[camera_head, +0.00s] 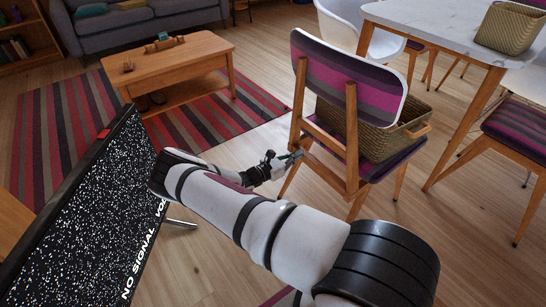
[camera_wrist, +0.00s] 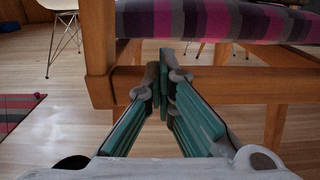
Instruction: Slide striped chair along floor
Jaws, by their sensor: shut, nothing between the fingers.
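The striped chair (camera_head: 345,83) stands upright on the floor at right of centre in the head view, its striped backrest facing me. A woven basket (camera_head: 372,130) sits on its seat. In the wrist view the striped seat edge (camera_wrist: 215,20) runs along the top, with a wooden rail (camera_wrist: 245,88) below it and a wooden leg at left. My gripper (camera_head: 292,157) is beside the chair's back leg, low under the seat. In the wrist view my gripper (camera_wrist: 163,75) is shut and empty, its tips in front of the rail. I cannot tell whether they touch it.
A marble-topped table (camera_head: 440,28) with another basket (camera_head: 508,27) stands at the right, with a second striped chair (camera_head: 520,125) near it. A coffee table (camera_head: 168,63) stands on a striped rug (camera_head: 60,140). A television screen (camera_head: 95,205) is close at left. Wooden floor is open between.

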